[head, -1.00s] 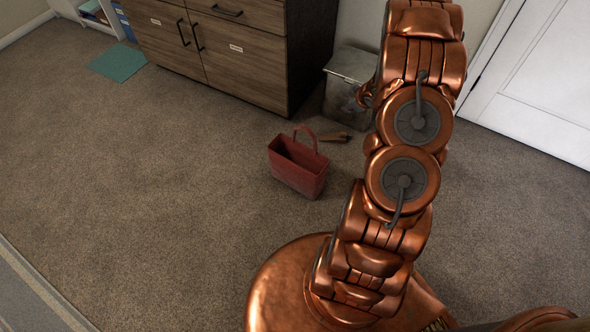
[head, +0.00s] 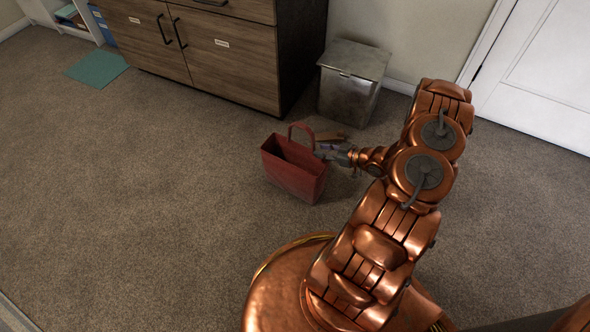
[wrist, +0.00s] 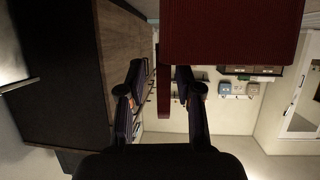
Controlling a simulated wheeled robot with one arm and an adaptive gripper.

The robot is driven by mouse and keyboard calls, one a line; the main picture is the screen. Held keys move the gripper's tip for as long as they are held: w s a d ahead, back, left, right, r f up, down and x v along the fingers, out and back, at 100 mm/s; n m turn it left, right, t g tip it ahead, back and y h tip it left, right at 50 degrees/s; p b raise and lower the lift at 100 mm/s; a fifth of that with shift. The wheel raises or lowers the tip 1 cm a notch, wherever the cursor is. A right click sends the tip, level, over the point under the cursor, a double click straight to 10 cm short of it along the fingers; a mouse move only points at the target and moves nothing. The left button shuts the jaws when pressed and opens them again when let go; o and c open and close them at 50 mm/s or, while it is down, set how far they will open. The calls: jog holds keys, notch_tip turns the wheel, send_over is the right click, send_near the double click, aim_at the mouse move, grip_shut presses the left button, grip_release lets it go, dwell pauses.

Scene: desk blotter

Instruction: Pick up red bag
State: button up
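The red bag (head: 292,174) stands upright on the carpet, its handle arched above its open top. My gripper (head: 325,152) is low, at the right side of the bag near the handle. In the wrist view my gripper (wrist: 160,74) is open, with its two dark fingers apart. The bag's red body (wrist: 232,32) fills the upper right of that view. A narrow red strip, seemingly the handle (wrist: 164,85), shows in the gap between the fingers, with space on both sides. I cannot tell whether a finger touches the bag.
A metal bin (head: 350,90) stands against the wall behind the bag. A wooden cabinet (head: 225,55) is at the back left. A teal mat (head: 97,69) lies far left. The carpet left of the bag is clear.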

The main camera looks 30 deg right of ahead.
jog(key=shift+b+x, duration=1.45)
jog(key=shift+x, duration=2.35)
jog(key=shift+a+r, duration=0.2)
grip_shut()
